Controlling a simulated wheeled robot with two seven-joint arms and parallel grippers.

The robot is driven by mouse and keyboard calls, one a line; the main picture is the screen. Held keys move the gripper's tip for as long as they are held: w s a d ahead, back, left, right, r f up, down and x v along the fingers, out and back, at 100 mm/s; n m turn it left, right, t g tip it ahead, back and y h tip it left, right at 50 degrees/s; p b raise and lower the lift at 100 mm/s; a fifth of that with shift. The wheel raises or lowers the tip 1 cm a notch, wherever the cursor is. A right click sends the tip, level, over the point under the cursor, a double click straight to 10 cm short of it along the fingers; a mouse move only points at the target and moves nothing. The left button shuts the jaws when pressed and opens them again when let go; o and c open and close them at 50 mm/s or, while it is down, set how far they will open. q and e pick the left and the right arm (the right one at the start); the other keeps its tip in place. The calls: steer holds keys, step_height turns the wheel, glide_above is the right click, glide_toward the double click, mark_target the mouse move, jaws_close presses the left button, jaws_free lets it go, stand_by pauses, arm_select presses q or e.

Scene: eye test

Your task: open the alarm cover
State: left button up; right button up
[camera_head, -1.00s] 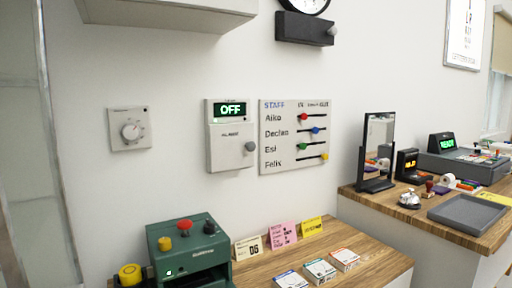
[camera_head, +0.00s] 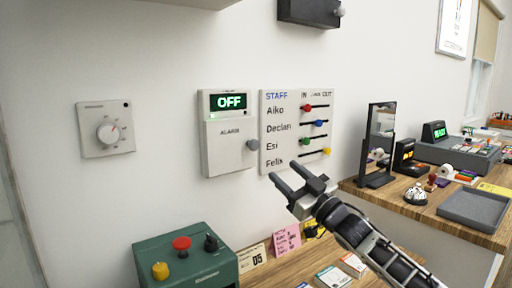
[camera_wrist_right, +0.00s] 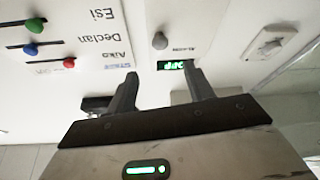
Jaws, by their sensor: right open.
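The alarm box (camera_head: 222,160) is a white unit on the wall, with a green OFF display (camera_head: 228,101) at its top. Its cover, marked ALARM, lies flat and shut below the display, with a round grey knob (camera_head: 253,145) at its right edge. My right gripper (camera_head: 284,171) is open and empty, below and to the right of the knob in the head view, apart from it. In the right wrist view the picture is upside down; the knob (camera_wrist_right: 159,41) shows beyond and between the open fingers (camera_wrist_right: 160,74). My left gripper is not in view.
The staff board (camera_head: 285,130) with coloured sliders hangs close right of the alarm box. A dial (camera_head: 107,133) is on the wall to the left. Below stand a green machine (camera_head: 185,262) with knobs and a wooden desk with cards.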

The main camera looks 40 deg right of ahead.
mark_target(256, 147)
steer(key=p+x, duration=0.2)
steer(key=x, duration=1)
steer(key=shift+f, duration=0.1)
jaws_close()
